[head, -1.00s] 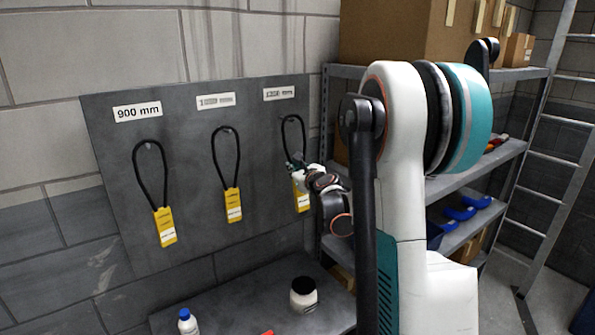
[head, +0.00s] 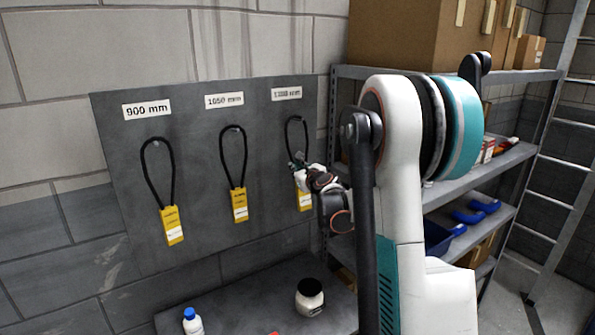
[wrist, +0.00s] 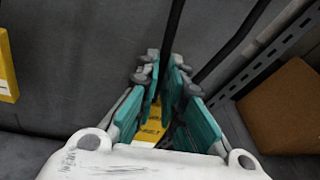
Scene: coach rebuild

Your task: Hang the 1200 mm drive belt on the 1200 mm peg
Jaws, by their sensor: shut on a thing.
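The right-hand drive belt (head: 287,134) is a black loop with a yellow tag (head: 306,202), upright against the grey board below the right label (head: 287,94), whose blurred print seems to read 1200 mm. The loop's top is at the spot of the peg; the peg is too small to tell whether it bears the belt. My gripper (head: 299,167) is shut on the belt's lower part, just above the tag. In the wrist view, the teal fingers (wrist: 165,100) close around a black strand (wrist: 172,35), with the yellow tag (wrist: 152,128) below, partly hidden. A second strand (wrist: 232,42) runs to the right.
Belts hang under the 900 mm label (head: 147,110) and the 1050 mm label (head: 224,100), each with a yellow tag. A bench (head: 250,300) below carries a white jar (head: 309,298) and a blue-capped bottle (head: 192,322). A metal shelf (head: 480,170) stands close at right.

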